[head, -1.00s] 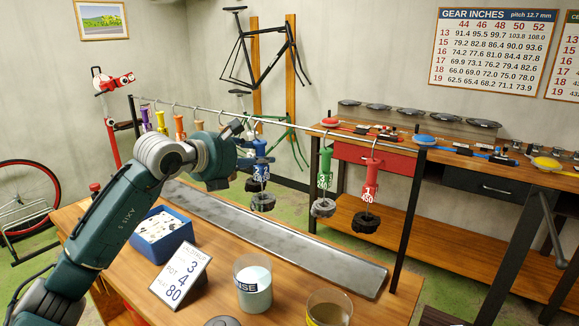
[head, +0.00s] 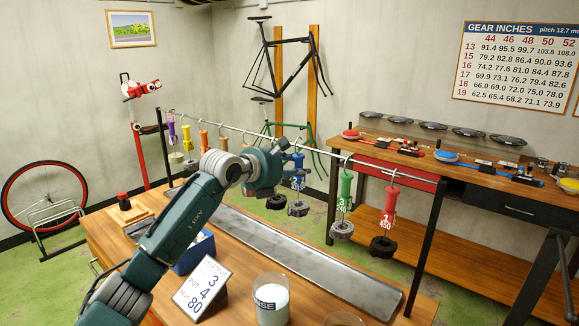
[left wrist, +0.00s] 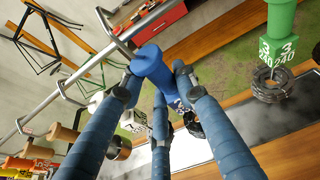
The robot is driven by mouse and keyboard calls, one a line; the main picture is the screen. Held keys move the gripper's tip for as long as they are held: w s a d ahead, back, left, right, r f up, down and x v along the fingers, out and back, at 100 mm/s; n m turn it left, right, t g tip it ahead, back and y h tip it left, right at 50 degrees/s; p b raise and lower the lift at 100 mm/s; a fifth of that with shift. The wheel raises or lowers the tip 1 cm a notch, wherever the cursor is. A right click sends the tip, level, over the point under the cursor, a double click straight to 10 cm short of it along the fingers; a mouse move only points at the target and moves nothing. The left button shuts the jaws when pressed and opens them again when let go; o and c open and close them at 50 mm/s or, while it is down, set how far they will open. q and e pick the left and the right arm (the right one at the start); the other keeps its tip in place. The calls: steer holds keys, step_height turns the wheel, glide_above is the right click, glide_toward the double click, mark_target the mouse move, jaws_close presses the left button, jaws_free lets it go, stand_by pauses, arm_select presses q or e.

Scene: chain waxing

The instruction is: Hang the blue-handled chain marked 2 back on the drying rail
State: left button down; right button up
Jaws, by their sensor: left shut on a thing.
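My left gripper (head: 283,162) is shut on a blue handle (head: 298,161) beside the drying rail (head: 372,164). In the left wrist view, its fingers (left wrist: 158,78) close around the blue handle (left wrist: 153,66), near the rail (left wrist: 140,28). The handle's white marking is partly covered and hard to read. A dark chain coil (head: 298,209) hangs below it. The handle's upper end is close to the rail; I cannot tell whether its hook is on it. My right gripper is not in view.
A green-handled chain marked 3 (head: 345,190) and a red-handled chain (head: 390,207) hang to the right. Another coil (head: 276,202) hangs just left, its handle hidden. Orange, purple and yellow handles hang further left. A metal tray (head: 330,273) lies below.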

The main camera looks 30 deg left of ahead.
arm_select(q)
steer(key=shift+w+d+r+p, duration=0.1)
steer(key=shift+w+r+p, duration=0.2)
steer(key=shift+w, duration=0.4)
steer(key=shift+w+f+b, duration=0.15)
steer(key=shift+f+b, duration=0.7)
steer(key=shift+f, duration=0.4)
